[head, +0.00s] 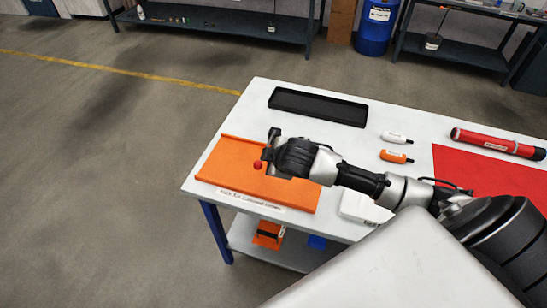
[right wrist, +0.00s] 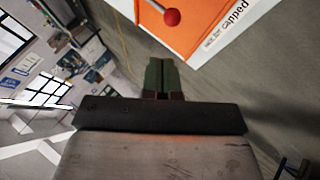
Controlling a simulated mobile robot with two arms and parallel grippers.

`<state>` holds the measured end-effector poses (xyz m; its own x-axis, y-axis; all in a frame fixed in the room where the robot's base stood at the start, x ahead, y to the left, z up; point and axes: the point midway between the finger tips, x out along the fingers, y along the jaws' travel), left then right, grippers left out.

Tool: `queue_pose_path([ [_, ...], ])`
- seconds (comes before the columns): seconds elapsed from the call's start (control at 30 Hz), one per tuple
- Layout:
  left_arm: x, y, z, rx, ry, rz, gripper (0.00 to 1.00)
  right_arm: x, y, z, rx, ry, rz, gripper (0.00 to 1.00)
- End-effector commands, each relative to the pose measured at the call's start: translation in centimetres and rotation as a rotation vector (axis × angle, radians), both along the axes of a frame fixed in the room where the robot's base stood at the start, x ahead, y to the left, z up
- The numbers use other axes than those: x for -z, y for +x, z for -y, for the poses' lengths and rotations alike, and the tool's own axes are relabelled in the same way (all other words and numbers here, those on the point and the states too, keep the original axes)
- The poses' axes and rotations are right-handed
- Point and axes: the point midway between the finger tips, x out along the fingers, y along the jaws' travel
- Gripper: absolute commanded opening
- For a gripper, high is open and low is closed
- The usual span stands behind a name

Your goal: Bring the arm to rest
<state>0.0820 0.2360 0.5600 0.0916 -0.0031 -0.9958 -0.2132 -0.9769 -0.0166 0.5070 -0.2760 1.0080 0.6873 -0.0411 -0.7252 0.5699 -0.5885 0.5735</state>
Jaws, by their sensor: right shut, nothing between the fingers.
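My right arm reaches in from the right over the white table (head: 230,112). Its gripper (head: 267,152) is above the orange rack (head: 222,165), shut and empty. In the right wrist view the two dark green fingers (right wrist: 162,75) lie together with nothing between them. A red ball (head: 257,165) on a short grey piece shows at the orange rack, close to the gripper in the head view. In the right wrist view the red ball (right wrist: 172,17) is beyond the fingertips, apart from them. My left gripper is not in view.
A black tray (head: 318,107) lies at the back of the table. A white bottle (head: 397,137), an orange bottle (head: 396,156), a red tube-shaped item (head: 497,143) and a red mat (head: 480,180) lie to the right. A white box (head: 362,208) sits under my arm. The floor at left is clear.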

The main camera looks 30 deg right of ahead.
Motion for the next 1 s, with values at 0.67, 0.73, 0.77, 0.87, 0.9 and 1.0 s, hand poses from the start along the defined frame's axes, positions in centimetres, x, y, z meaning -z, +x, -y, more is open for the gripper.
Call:
queue_pose_path([
  [0.67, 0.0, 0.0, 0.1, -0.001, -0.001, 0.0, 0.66, 2.9, -8.8, -6.7, 0.116, 0.216, -0.139, 0.0],
  [0.73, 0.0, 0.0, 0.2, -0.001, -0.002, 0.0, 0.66, 3.1, -11.7, -7.6, 0.186, 0.276, -0.184, 0.0],
  [0.77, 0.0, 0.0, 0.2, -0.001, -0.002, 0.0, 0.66, 3.1, -12.8, -7.8, 0.216, 0.296, -0.202, 0.0],
  [0.87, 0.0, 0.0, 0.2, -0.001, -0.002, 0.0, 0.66, 3.2, -15.8, -8.1, 0.305, 0.346, -0.252, 0.0],
  [0.9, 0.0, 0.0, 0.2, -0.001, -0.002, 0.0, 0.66, 3.2, -16.9, -8.1, 0.339, 0.363, -0.271, 0.0],
  [1.0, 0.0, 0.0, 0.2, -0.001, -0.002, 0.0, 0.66, 3.1, -19.2, -8.0, 0.418, 0.394, -0.311, 0.0],
])
